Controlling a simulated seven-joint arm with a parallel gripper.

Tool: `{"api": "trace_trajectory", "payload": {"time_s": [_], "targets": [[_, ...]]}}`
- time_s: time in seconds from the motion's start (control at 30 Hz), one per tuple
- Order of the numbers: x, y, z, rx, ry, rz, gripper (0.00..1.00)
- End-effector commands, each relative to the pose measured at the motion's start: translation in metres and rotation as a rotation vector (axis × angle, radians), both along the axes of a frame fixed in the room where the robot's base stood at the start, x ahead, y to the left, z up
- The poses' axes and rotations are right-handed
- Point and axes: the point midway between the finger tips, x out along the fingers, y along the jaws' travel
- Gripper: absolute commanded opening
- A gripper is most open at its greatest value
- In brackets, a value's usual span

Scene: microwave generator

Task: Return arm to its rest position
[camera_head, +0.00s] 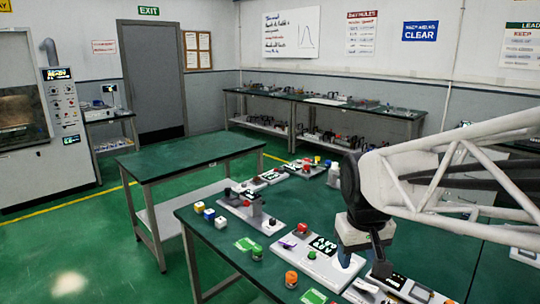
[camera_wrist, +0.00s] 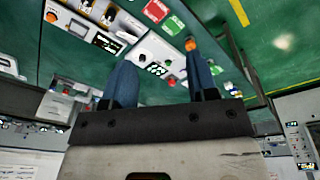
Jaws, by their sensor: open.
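My gripper (camera_head: 363,262) is at the end of my white lattice arm, which reaches in from the right in the head view. It points down over the front part of the green-topped table (camera_head: 395,232), above or close to a light-coloured panel (camera_head: 322,262). The head view does not settle whether it touches the panel. In the wrist view, the two blue fingers of my gripper (camera_wrist: 158,56) stand well apart, with nothing held between them. A white panel (camera_wrist: 158,57) shows beyond the gap.
An orange-topped part (camera_head: 291,279), green-topped part (camera_head: 257,253), green card (camera_head: 245,243) and small coloured blocks (camera_head: 209,214) lie left of my gripper. A device with an upright post (camera_head: 256,205) stands behind them. A second green table (camera_head: 190,155) at left has a bare top.

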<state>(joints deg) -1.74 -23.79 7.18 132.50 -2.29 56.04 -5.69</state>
Motion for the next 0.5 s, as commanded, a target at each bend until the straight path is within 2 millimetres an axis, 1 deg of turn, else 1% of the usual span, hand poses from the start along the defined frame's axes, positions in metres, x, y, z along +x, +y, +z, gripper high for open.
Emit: {"api": "trace_trajectory", "payload": {"time_s": [0.03, 0.3, 0.4, 0.5], "targets": [[-0.013, -0.002, 0.000, 0.004, -0.010, -0.015, 0.53], [-0.076, -0.008, -0.011, 0.028, -0.055, -0.094, 0.53], [-0.096, -0.009, -0.017, 0.037, -0.069, -0.121, 0.53], [-0.110, -0.010, -0.022, 0.042, -0.081, -0.142, 0.53]]}}
